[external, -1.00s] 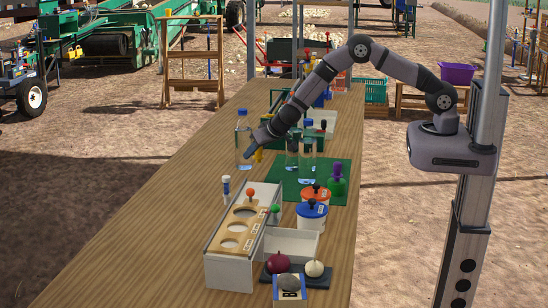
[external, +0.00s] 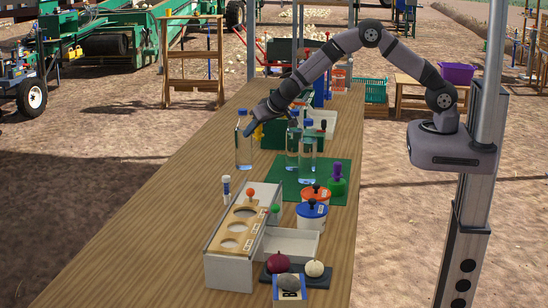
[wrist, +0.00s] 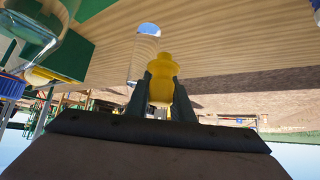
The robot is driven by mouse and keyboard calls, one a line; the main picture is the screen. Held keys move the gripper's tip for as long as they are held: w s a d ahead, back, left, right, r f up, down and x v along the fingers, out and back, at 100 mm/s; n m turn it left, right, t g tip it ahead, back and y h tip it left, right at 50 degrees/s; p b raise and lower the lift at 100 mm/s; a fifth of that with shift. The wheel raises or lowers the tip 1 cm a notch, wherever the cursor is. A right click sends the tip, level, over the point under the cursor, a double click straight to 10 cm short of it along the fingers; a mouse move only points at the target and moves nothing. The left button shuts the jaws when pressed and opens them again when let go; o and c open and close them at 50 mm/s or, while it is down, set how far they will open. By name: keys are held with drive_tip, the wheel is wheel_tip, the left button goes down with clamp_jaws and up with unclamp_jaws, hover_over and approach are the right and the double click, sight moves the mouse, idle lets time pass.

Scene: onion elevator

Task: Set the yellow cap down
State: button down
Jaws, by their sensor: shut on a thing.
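The yellow cap (wrist: 160,72) is between the two fingers of my gripper (wrist: 161,92) in the wrist view, with its narrower top beyond the fingertips. In the external view my gripper (external: 260,121) points down at the far left part of the table, shut on the yellow cap (external: 258,132). The cap appears held above the table. It is close to the right of a clear bottle with a blue cap (external: 244,150); I cannot tell whether they touch.
Two more clear bottles (external: 307,162) stand to the right on a green mat (external: 318,193), with a purple-topped green item (external: 337,180). A wooden-topped holder (external: 238,232) and tubs (external: 311,215) stand nearer. The table's left side (external: 165,235) is clear.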

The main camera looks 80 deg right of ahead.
drive_tip(key=s+a+n+y+b, duration=0.1)
drive_tip(key=s+a, duration=0.3)
drive_tip(key=a, duration=0.7)
drive_tip(key=s+a+n+y+b, duration=0.1)
drive_tip(key=s+a, duration=0.4)
drive_tip(key=a, duration=0.6)
drive_tip(key=s+a+n+t+b, duration=0.1)
drive_tip(key=s+a+b, duration=0.2)
drive_tip(key=a, duration=0.8)
drive_tip(key=shift+s+a+n+y, duration=0.2)
drive_tip(key=shift+s+n+y, duration=0.2)
drive_tip(key=shift+s, duration=0.75)
drive_tip(key=s+a+n+y+b, duration=0.1)
drive_tip(key=s+a+n+b, duration=0.1)
drive_tip(key=s+a, duration=0.65)
drive_tip(key=s+a+n+y+b, duration=0.15)
drive_tip(key=s+a, duration=0.25)
drive_tip(key=s, duration=1)
drive_tip(key=shift+t, duration=0.3)
drive_tip(key=f, duration=1)
drive_tip(key=shift+s+d, duration=0.2)
drive_tip(key=shift+s, duration=0.15)
drive_tip(key=shift+f, duration=0.45)
drive_tip(key=w+p, duration=0.3)
drive_tip(key=w, duration=1.5)
drive_tip(key=shift+r, duration=0.1)
drive_tip(key=shift+f, duration=1.8)
